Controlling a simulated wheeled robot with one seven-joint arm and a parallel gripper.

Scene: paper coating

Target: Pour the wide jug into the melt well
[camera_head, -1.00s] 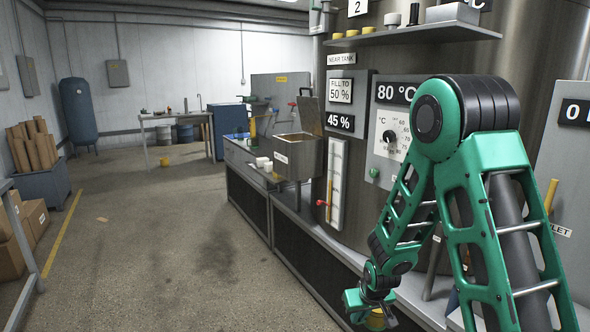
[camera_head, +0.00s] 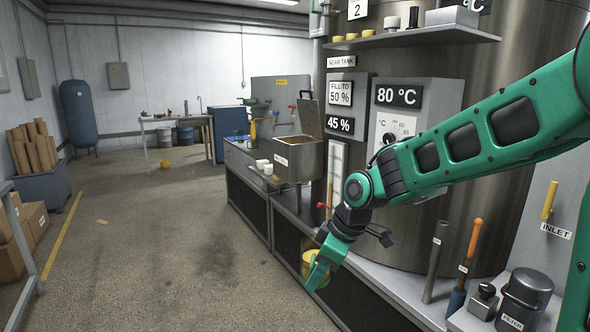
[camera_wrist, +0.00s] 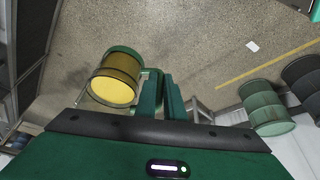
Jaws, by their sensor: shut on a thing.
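The wide jug (camera_head: 308,262) is yellow and hangs in front of the bench edge in the head view. My gripper (camera_head: 318,272) is beside it, shut on it, and covers its right side. In the wrist view the jug (camera_wrist: 117,72) is left of my gripper fingers (camera_wrist: 162,95); it shows a pale yellow round face, and I cannot tell if that is its contents or base. A steel box with a raised lid, apparently the melt well (camera_head: 296,160), stands on the bench above and behind the jug. Its label is too small to read.
A control panel (camera_head: 447,100) reading 80 °C is behind my arm. Two upright tools, one orange-handled (camera_head: 475,240), and a lidded filter pot (camera_head: 525,300) stand at the right. White cups (camera_head: 263,163) sit left of the box.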

